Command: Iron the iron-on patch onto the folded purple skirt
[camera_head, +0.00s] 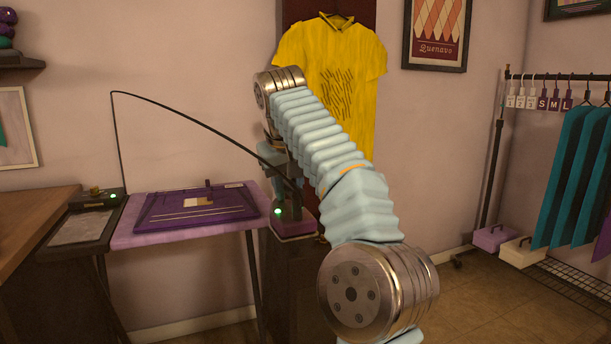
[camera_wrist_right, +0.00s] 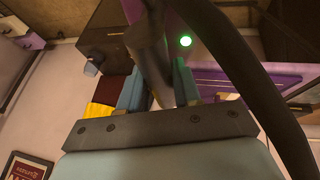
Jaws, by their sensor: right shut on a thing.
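The folded purple skirt (camera_head: 165,217) lies flat on the lilac-topped ironing table. A small pale patch with a brown part (camera_head: 200,202) lies on it, near its middle. My right gripper (camera_head: 280,178) is shut on the dark handle of the iron (camera_head: 290,213), which shows a green light, just right of the table's end. The wrist view shows both teal fingers of this gripper (camera_wrist_right: 158,88) around the iron's handle (camera_wrist_right: 148,55). The iron's underside is hidden, and I cannot tell whether it touches anything. My left gripper is not in view.
A black cord (camera_head: 180,110) arches from the iron's dock (camera_head: 95,200), left of the table (camera_head: 125,238), over the skirt to the iron. A dark cabinet (camera_head: 285,275) stands below the iron. A yellow shirt (camera_head: 335,65) hangs behind my right arm. A garment rack (camera_head: 560,77) stands right.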

